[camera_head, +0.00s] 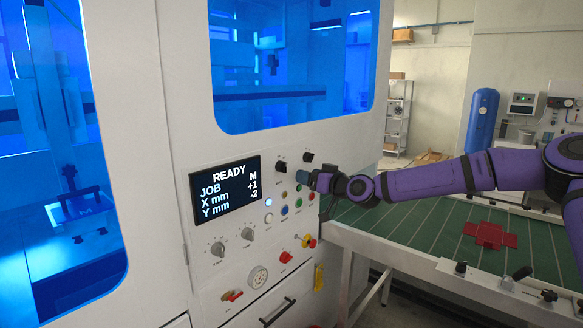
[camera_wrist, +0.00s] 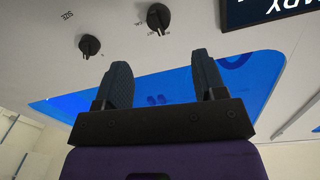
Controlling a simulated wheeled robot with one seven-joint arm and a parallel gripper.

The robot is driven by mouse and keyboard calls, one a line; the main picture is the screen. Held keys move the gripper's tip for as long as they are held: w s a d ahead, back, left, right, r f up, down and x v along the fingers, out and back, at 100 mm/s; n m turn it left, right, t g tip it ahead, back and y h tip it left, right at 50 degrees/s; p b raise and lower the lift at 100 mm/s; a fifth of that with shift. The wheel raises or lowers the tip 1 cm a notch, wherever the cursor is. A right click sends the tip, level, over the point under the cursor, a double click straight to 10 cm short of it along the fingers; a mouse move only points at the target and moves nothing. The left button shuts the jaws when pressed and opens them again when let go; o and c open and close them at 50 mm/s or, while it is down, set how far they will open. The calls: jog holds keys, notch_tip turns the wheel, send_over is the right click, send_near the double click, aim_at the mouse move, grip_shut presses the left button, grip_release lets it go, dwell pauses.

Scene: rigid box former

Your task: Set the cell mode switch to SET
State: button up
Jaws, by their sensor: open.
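Two black rotary knobs sit on the white panel right of the display. The left knob (camera_head: 281,166) shows in the wrist view as the knob nearer the display (camera_wrist: 158,17), with small lettering around it too small to read. The right knob (camera_head: 308,157) shows in the wrist view with an inverted label (camera_wrist: 89,45). I cannot tell surely which one is the mode switch. My gripper (camera_head: 306,179) is in front of the panel, just below the two knobs in the head view. Its fingers are apart and empty in the wrist view (camera_wrist: 162,75), touching neither knob.
The display (camera_head: 225,188) reads READY, with an M at upper right. Coloured buttons, grey knobs (camera_head: 247,234) and a red-yellow switch (camera_head: 309,241) lie below. A green conveyor table (camera_head: 440,235) with a red flat box blank (camera_head: 490,235) stands right.

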aim_at(286, 168)
jog(key=x, duration=1)
jog(key=shift+w+a, duration=0.2)
jog(key=shift+w, duration=0.2)
jog(key=c, duration=0.9)
